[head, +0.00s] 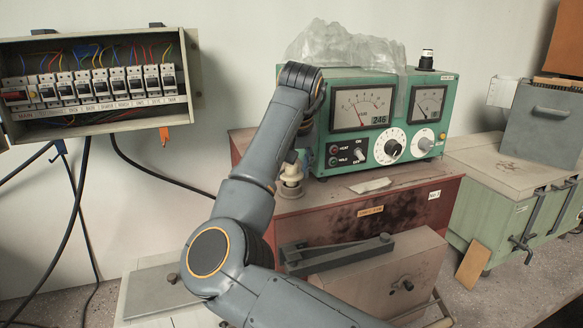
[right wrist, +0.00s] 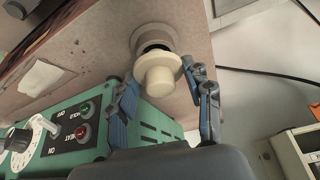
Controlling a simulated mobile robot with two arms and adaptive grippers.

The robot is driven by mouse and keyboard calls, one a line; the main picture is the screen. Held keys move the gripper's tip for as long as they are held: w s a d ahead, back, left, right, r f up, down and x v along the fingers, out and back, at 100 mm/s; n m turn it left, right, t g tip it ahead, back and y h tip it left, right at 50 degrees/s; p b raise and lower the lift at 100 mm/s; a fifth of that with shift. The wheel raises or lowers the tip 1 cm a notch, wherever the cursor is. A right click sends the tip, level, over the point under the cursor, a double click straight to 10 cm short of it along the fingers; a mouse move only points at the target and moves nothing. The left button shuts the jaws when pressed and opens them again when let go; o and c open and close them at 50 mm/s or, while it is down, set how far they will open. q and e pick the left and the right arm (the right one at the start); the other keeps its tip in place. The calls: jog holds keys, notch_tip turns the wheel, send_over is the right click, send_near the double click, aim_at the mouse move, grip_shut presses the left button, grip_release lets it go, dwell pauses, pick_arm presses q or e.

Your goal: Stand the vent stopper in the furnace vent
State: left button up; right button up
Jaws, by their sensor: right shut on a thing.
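The vent stopper (right wrist: 158,76) is a cream, stepped round plug between the fingers of my right gripper (right wrist: 161,82) in the right wrist view. The furnace vent (right wrist: 144,35) is a cream round collar on the furnace top, just beyond the stopper. A dark part of its opening shows between them. I cannot tell how deep the stopper sits or whether it touches the collar. In the head view the vent (head: 291,191) is at the left end of the furnace top, with the stopper (head: 292,172) just above, partly hidden by my right arm. My left gripper is not in view.
The green meter box (head: 385,115) stands close to the right of the vent, on the reddish furnace (head: 420,195). A crumpled clear sheet (head: 345,47) lies on the box. A breaker panel (head: 95,85) hangs on the left wall.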

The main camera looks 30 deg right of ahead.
jog(key=shift+f+b, duration=0.4)
jog(key=shift+f, duration=0.55)
jog(key=o, duration=1.2)
jog(key=v, duration=1.2)
